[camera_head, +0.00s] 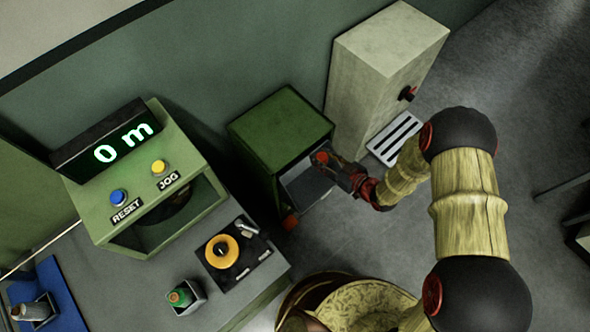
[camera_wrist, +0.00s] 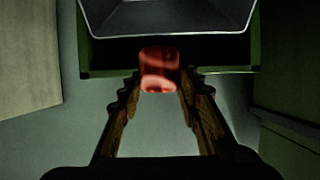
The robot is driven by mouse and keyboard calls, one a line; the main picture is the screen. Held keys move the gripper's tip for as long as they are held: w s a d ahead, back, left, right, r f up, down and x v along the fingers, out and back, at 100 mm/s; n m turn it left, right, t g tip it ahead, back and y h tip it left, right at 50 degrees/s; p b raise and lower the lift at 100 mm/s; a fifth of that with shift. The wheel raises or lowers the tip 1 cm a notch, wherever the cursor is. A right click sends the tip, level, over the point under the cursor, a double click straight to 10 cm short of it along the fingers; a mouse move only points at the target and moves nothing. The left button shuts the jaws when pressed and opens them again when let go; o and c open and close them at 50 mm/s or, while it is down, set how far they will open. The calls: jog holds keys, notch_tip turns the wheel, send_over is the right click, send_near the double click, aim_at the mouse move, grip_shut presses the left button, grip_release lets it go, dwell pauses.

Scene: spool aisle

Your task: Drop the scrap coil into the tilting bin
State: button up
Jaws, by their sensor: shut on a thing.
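The tilting bin (camera_head: 275,128) is a green box in the middle of the head view, with its grey-lined front open. Its grey tray (camera_wrist: 168,16) and green edge (camera_wrist: 215,70) fill the top of the wrist view, with a dark gap between them. My gripper (camera_head: 326,162) is at the bin's open front. Its fingers (camera_wrist: 159,88) are closed on a red, rounded piece (camera_wrist: 159,68), which looks like the scrap coil. In the wrist view the coil overlaps the dark gap; whether it touches the bin, I cannot tell.
A pale cabinet (camera_head: 375,75) with a dark knob and slotted plate stands right of the bin. A red part (camera_head: 290,221) shows at the bin's lower front. At left are a green counter reading 0 m (camera_head: 130,205) and a grey bench (camera_head: 130,285). Floor at right is largely clear.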

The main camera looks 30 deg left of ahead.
jog(key=shift+f+b, duration=1.6)
jog(key=shift+f, duration=0.9)
jog(key=o, duration=1.3)
jog(key=v, duration=1.2)
jog(key=shift+f, duration=0.1)
